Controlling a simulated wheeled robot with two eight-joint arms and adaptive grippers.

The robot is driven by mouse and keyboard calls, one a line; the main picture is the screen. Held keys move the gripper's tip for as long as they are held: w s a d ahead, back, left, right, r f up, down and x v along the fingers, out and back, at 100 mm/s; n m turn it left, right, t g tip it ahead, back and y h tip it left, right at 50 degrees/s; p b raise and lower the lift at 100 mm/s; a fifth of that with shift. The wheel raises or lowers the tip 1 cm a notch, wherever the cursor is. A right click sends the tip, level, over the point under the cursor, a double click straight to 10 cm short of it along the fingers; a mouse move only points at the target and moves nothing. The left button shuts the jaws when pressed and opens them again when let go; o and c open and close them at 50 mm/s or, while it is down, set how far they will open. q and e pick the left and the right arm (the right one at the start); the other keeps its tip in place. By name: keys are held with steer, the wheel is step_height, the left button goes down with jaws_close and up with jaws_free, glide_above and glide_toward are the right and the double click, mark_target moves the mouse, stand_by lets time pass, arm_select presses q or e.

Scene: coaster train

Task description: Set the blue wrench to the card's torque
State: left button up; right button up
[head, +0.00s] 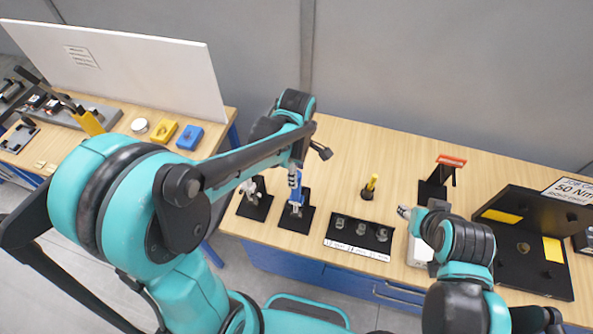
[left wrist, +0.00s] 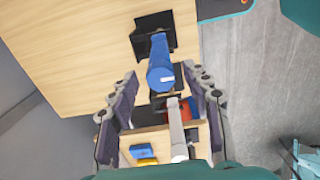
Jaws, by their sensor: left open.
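The blue wrench (head: 297,186) stands upright in a black stand (head: 305,217) on the table. My left gripper (head: 299,158) is over the wrench's top, jaws apart. In the left wrist view the blue handle (left wrist: 160,62) shows between the two open fingers (left wrist: 160,78), with a gap on each side; I see no grip on it. The wrench's scale cannot be read. The card (head: 573,190) at the right edge reads "50 Nm"; its smaller bottom line is unclear. My right gripper (head: 404,212) shows small at the end of the right arm; its jaws cannot be made out.
A grey tool on a black stand (head: 262,208) is just left of the wrench. A yellow-handled tool (head: 370,186), a labelled socket tray (head: 359,233) and a red-topped stand (head: 451,161) are to the right. A white panel (head: 150,70) stands on the left table.

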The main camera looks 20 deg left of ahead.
arm_select(q)
steer(key=shift+f, duration=0.1)
jaws_close()
